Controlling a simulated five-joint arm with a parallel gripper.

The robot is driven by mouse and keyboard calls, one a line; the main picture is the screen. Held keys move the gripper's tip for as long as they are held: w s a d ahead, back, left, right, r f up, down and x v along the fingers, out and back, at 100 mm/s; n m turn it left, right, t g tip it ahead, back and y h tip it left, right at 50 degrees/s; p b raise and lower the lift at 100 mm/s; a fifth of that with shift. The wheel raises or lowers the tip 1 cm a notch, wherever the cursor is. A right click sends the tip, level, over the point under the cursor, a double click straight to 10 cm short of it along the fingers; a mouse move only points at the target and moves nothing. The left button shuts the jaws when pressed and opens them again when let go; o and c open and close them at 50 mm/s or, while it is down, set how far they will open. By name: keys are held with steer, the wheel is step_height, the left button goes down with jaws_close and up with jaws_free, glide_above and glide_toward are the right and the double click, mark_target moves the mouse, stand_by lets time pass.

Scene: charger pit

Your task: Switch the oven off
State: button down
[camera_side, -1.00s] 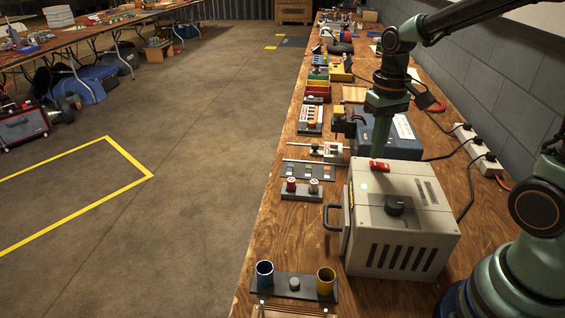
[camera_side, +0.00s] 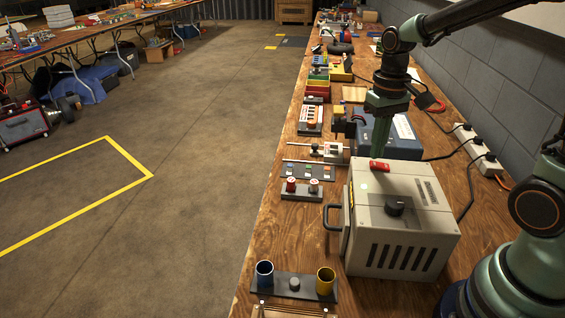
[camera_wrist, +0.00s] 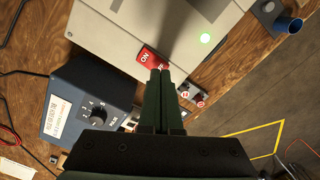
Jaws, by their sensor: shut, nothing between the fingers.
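The oven (camera_side: 400,222) is a light grey box with a dark dial (camera_side: 396,205) on its top and a dark handle at the left. A red switch (camera_side: 380,166) sits at its far top edge. In the wrist view the switch (camera_wrist: 147,57) shows the word ON, and its other end is partly hidden by my fingers. A green light (camera_wrist: 205,38) glows on the oven top. My gripper (camera_wrist: 160,72) is shut and empty, pointing down with its tips at the switch. I cannot tell whether they touch it.
A blue box with a dial (camera_wrist: 93,110) stands just behind the oven. A white power strip (camera_side: 479,150) lies by the wall.

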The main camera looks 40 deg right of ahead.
mark_target(374, 163)
steer(key=shift+f, duration=0.95)
stand_by(0.6)
steer(key=shift+r, duration=3.5)
steer(key=s+a+r+n+t, duration=0.2)
steer(key=s+a+n+t, duration=0.1)
steer(key=s+a+t, duration=0.2)
steer(key=shift+a+t, duration=0.3)
steer(key=shift+a, duration=0.05)
steer(key=shift+r, duration=0.1)
